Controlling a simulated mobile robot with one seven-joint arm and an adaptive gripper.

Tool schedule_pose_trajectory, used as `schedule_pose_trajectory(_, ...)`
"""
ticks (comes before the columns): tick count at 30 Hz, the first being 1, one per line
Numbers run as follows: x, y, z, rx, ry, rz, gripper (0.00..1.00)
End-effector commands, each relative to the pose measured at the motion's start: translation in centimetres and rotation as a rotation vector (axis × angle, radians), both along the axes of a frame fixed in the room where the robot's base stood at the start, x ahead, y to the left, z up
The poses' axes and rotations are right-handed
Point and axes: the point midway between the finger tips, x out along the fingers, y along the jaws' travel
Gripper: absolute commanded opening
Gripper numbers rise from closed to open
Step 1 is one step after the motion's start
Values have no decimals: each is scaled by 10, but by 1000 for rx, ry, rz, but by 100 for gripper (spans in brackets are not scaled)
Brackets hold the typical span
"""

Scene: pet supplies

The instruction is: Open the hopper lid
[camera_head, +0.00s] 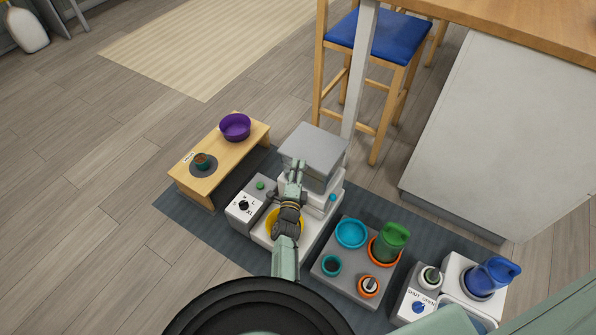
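The hopper lid (314,143) is the flat grey top of a white feeder (330,198) in the middle of the camera_head view. The lid looks closed and level. My gripper (296,167) is at the lid's front edge, with its fingertips overlapping that edge in the picture. I cannot tell whether they touch it. The fingers are small in view, and whether they are apart or closed is unclear. My arm hides part of the feeder's front and of a yellow bowl (271,222).
A dial box (250,203) stands left of the feeder. A wooden stand (238,155) holds a purple bowl (235,123). To the right are a grey tray (343,286) with bowls and a green jug (391,240), then a dispenser with a blue jug (492,275). A table leg (360,75) rises behind.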

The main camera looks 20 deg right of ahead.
Motion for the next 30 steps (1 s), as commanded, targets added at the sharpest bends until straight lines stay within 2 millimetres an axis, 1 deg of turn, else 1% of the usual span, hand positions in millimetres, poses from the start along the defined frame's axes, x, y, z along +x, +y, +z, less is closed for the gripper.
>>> schedule_pose_trajectory(5, 0, 0, 0, 0, 0, 0, 26)
schedule_pose_trajectory(17, 0, 0, 0, 0, 0, 0, 0)
schedule_pose_trajectory(30, -1, 0, -1, 0, 1, 0, 0)
